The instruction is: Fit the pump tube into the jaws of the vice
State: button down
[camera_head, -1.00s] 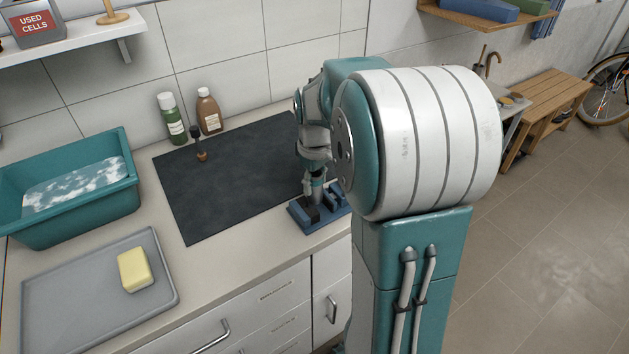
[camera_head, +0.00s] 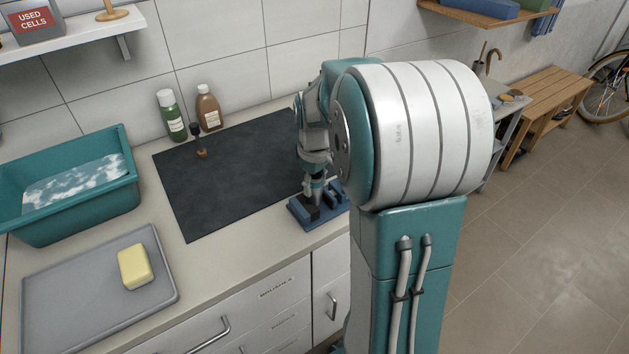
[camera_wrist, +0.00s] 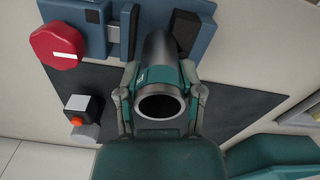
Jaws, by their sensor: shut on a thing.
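The pump tube (camera_wrist: 160,60) is a grey metal cylinder in the wrist view, its open near end facing the camera. My gripper (camera_wrist: 160,98) is shut on it, with a finger on each side near that end. The blue vice (camera_wrist: 208,10) lies beyond, with dark jaws to the left and right of the tube's far part. Whether the tube is down between the jaws or still above them, I cannot tell. In the head view the vice (camera_head: 302,213) sits at the counter's front edge, below my gripper (camera_head: 316,187); my arm partly hides both.
A red knob (camera_wrist: 57,45) and a small block with an orange button (camera_wrist: 82,115) show left in the wrist view. A dark mat (camera_head: 220,180) is mostly clear. Two bottles (camera_head: 172,115) (camera_head: 208,108), a teal basin (camera_head: 70,210) and a grey tray (camera_head: 80,300) with a sponge (camera_head: 134,267) stand left.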

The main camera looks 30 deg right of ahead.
jog(key=shift+f, duration=1.2)
jog(key=shift+c, duration=0.8)
grip_release()
notch_tip(320, 180, up, 12)
